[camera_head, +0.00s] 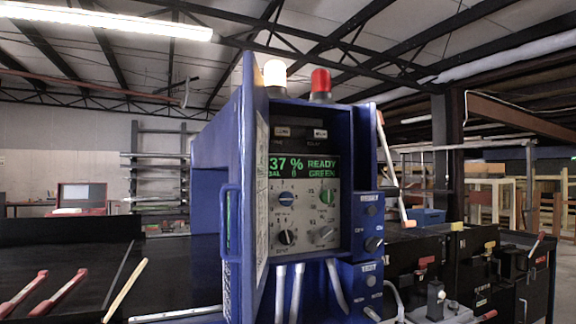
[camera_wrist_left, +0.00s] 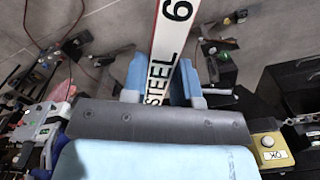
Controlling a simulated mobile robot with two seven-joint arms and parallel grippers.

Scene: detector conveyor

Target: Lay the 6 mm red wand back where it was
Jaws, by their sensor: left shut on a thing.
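My left gripper (camera_wrist_left: 162,82) is shut on a wand (camera_wrist_left: 176,32) in the left wrist view. The wand has a white face with red along its edge and black lettering that reads "STEEL" and a "6". It stands up between the blue finger pads and runs out past the top of the picture. The rest of it is hidden by the gripper. I cannot pick out this gripper in the head view. My right gripper is not in view.
A pale yellow stick (camera_head: 125,290) lies right of the red wands. The blue detector (camera_head: 250,195) has its panel open, reading "READY GREEN", under a white and a red lamp (camera_head: 320,82). Black boxes with levers (camera_head: 455,265) stand at right. A yellow "OK" button box (camera_wrist_left: 270,150) shows in the wrist view.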

